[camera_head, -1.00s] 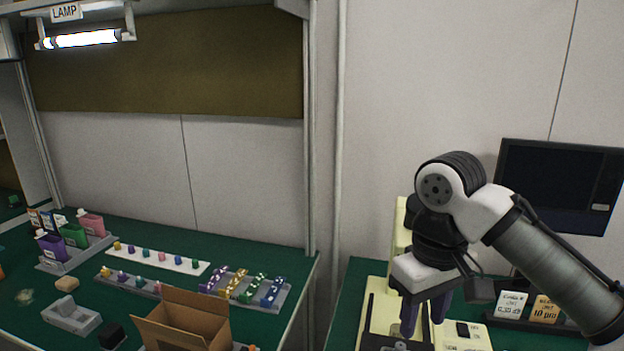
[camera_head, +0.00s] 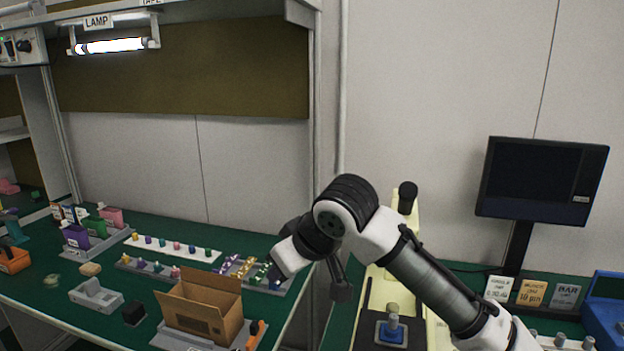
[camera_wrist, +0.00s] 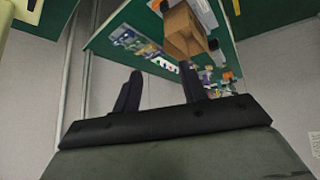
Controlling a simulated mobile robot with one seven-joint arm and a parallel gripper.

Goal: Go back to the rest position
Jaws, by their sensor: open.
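My arm reaches in from the lower right in the head view, with its wrist bent over the gap between the two benches. My gripper shows in the wrist view (camera_wrist: 160,92), with its two dark fingers apart and nothing between them.
An open cardboard box (camera_head: 205,312) stands at the left bench's front edge. Racks of small coloured parts (camera_head: 245,268) lie behind it. On the right are a cream machine (camera_head: 405,230), a dark monitor (camera_head: 545,185) and a blue box (camera_head: 605,305).

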